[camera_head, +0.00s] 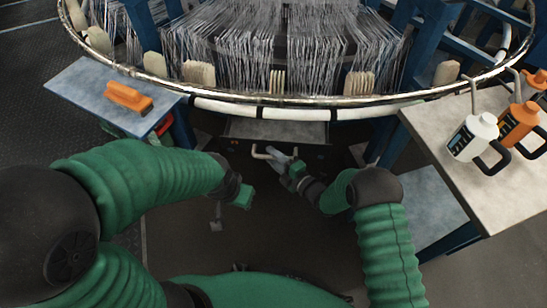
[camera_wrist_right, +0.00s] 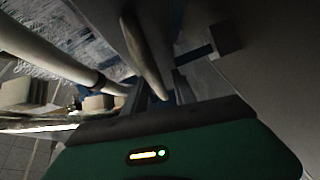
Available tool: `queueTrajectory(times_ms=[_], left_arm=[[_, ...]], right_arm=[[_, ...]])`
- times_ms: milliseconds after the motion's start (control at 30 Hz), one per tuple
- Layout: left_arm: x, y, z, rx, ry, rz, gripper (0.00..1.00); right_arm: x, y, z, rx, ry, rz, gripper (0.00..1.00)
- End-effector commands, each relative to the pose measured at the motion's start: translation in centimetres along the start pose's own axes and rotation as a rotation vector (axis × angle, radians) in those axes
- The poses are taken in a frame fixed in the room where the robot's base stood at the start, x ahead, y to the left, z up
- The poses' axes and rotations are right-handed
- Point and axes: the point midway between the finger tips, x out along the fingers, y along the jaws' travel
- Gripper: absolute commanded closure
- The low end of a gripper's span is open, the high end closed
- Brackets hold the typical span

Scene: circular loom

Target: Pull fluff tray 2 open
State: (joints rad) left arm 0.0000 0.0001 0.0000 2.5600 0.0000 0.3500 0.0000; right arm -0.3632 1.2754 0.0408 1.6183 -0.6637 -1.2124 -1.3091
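A grey tray (camera_head: 278,129) sits under the loom's front rim in the head view; I cannot tell its number. A pale bar handle (camera_head: 262,151) is below its front. My right gripper (camera_head: 279,154) is at the right part of this handle. In the right wrist view, a pale bar (camera_wrist_right: 147,52) runs down towards the dark fingers (camera_wrist_right: 172,88). Whether they are closed around it is unclear.
The circular loom (camera_head: 290,107) fills the back. Floor between my arms is mostly clear.

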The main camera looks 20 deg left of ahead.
Motion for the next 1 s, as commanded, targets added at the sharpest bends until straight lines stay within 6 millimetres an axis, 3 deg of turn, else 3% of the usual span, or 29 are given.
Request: queueTrajectory(times_ms=[33,233,1000], left_arm=[[0.00,0.00,0.00,0.000,0.000,0.000,0.64],[0.00,0.00,0.00,0.000,0.000,0.000,0.64],[0.03,0.00,0.00,0.000,0.000,0.000,0.64]], right_arm=[[-0.02,-0.02,0.01,0.000,0.000,0.000,0.76],[-0.03,-0.07,0.01,0.000,0.000,-0.001,1.00],[-0.09,-0.33,0.01,0.002,0.000,-0.006,1.00]])
